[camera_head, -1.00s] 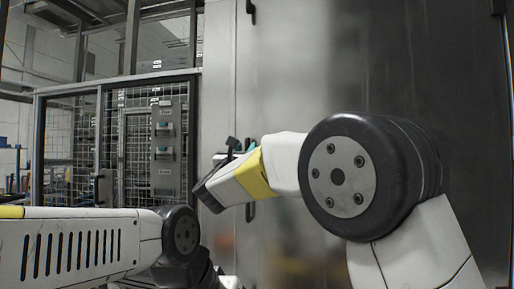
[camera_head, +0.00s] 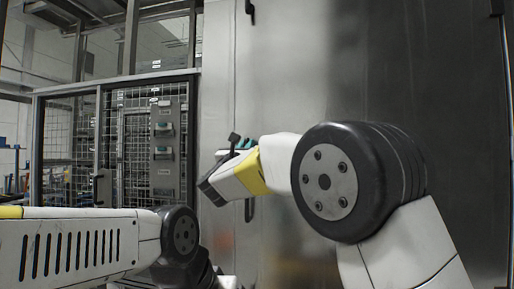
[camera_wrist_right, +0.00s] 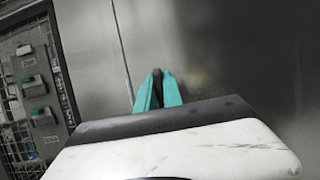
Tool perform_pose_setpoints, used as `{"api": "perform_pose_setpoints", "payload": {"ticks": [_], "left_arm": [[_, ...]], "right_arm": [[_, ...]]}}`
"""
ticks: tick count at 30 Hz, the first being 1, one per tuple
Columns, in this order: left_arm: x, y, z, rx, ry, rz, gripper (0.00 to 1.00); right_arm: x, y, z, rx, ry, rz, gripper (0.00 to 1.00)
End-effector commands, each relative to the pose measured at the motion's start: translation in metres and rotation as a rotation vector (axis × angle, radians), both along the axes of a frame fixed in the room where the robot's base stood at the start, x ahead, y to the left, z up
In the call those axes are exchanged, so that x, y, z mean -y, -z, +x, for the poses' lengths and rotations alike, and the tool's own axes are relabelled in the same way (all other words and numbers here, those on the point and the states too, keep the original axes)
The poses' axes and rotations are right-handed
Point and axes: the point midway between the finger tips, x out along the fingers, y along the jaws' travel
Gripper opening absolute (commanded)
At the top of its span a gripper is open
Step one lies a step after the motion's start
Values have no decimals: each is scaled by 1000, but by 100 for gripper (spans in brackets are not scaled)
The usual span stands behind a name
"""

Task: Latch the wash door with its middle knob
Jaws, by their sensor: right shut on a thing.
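The wash door (camera_head: 420,90) is a tall, brushed steel panel filling the middle and right of the head view. It also shows in the right wrist view (camera_wrist_right: 240,50). A dark upper knob (camera_head: 249,10) and a dark lower knob (camera_head: 249,210) sit along its left side. My right gripper (camera_head: 240,145) is at the door's left side between them. In the right wrist view its teal fingers (camera_wrist_right: 158,92) are shut on a dark narrow piece, the middle knob (camera_wrist_right: 157,83). Most of that knob is hidden.
A wire mesh enclosure (camera_head: 70,140) stands left of the door. It carries a grey control panel (camera_head: 164,150) with several teal switches. A narrow seam runs down the steel near the door's left edge. My right forearm covers part of the door.

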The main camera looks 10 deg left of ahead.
Motion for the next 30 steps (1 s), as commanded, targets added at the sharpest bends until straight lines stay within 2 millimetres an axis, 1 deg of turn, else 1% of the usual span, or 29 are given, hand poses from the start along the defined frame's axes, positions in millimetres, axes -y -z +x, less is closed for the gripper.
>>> {"api": "perform_pose_setpoints", "payload": {"ticks": [1, 6, 11, 17, 30], "left_arm": [[0, 0, 0, 0, 0, 0, 0], [0, 0, 0, 0, 0, 0, 0], [0, 0, 0, 0, 0, 0, 0], [0, 0, 0, 0, 0, 0, 0], [0, 0, 0, 0, 0, 0, 0]], "right_arm": [[0, 5, 1, -8, 0, -1, 0], [-1, 6, 2, -9, -1, 25, 0], [0, 7, 2, -9, 1, 96, 0], [2, 8, 3, -5, 1, 248, 0], [4, 11, 2, 9, -1, 663, 0]]}}
